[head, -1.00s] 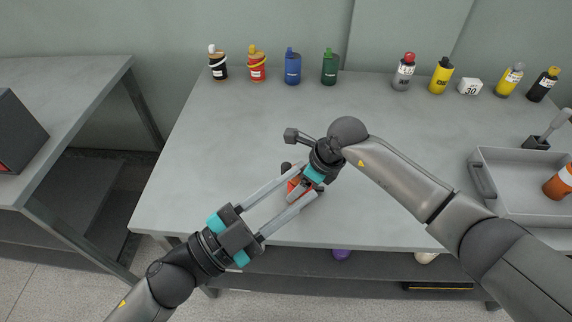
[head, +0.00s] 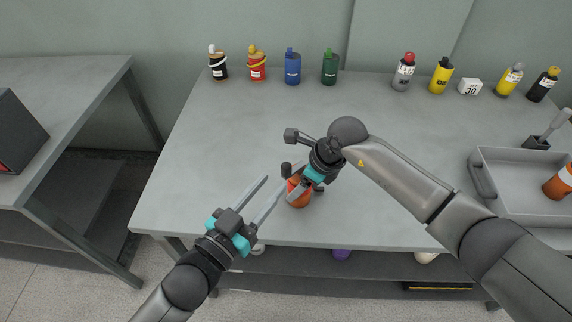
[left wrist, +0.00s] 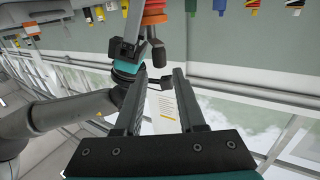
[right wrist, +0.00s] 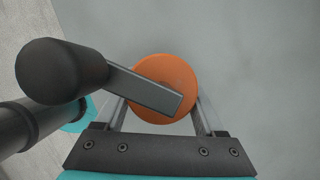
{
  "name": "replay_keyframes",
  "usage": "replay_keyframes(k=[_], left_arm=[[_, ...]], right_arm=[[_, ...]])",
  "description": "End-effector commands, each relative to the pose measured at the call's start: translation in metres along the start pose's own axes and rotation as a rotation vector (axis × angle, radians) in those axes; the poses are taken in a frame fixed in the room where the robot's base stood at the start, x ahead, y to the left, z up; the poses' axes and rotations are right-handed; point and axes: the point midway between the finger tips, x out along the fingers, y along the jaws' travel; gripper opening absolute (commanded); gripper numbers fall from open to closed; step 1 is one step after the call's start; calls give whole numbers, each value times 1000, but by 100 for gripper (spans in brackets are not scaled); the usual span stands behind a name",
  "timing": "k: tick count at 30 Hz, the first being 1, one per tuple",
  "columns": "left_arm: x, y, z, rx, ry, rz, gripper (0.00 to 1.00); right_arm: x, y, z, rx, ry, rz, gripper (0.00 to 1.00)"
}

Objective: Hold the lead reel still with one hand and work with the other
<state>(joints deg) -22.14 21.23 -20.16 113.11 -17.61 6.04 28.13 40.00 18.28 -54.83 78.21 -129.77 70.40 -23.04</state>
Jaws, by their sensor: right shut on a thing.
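The lead reel (head: 299,198) is orange and stands near the front edge of the grey bench. In the right wrist view the reel (right wrist: 160,72) shows as a round orange disc with a dark crank arm and black knob (right wrist: 62,70) over it. My right gripper (head: 302,186) reaches down from above and is shut on the reel. My left gripper (head: 275,184) is open and empty, just left of the reel and apart from it. In the left wrist view the reel (left wrist: 153,14) lies beyond the open fingers. The right fingertips are partly hidden in the head view.
Several bottles, including a blue one (head: 292,68), stand along the bench's back edge with a white block marked 30 (head: 470,87). A grey tray (head: 515,213) holding an orange jar (head: 560,183) is at right. The bench middle is clear.

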Motion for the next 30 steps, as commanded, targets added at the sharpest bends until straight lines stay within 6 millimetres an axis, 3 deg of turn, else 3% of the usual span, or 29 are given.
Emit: replay_keyframes(k=[6,13,26,30], left_arm=[[35,0,-1,0,3,0,39],[60,0,0,0,1,0,39],[68,0,0,0,0,1,39],[67,0,0,0,0,1,26]], right_arm=[[0,0,1,0,-2,0,6],[0,0,1,0,-2,0,6],[0,0,1,0,-2,0,6],[0,0,1,0,-2,0,6]])
